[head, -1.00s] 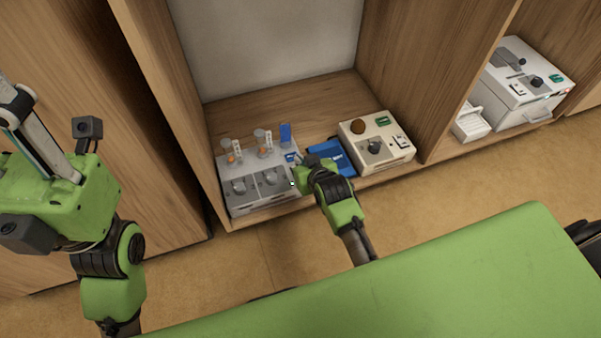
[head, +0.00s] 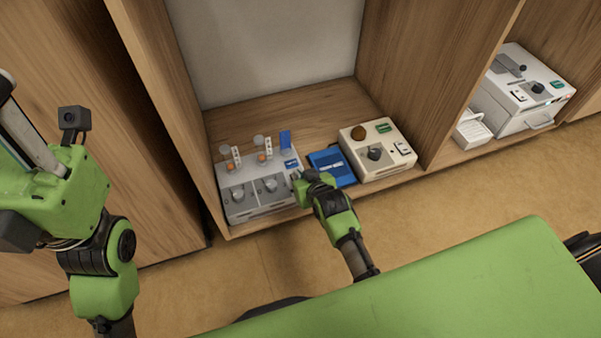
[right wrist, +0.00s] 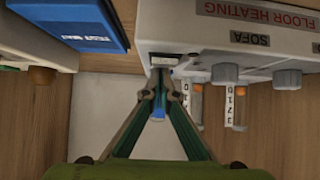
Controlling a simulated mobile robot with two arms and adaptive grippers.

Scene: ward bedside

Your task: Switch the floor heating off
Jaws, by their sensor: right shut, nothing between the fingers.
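The floor heating unit (head: 262,208) is a pale grey box on the shelf with two knobs, two scaled tubes and a blue tag. In the right wrist view it appears upside down, with the FLOOR HEATING label (right wrist: 262,14) and a SOFA label. A small light rocker switch (right wrist: 162,61) sits near its end. My right gripper (head: 297,176) is shut and empty at the unit's right end. In the right wrist view its fingertips (right wrist: 158,78) meet at the switch; contact cannot be told. My left gripper (head: 30,140) is partly cut off at the left edge.
A blue booklet (head: 333,168) lies right of the unit, then a beige device (head: 358,133) with a dark knob. A white device (head: 519,101) stands in the right-hand compartment. Wooden partitions (head: 165,110) flank the shelf. A green surface (head: 430,285) fills the foreground.

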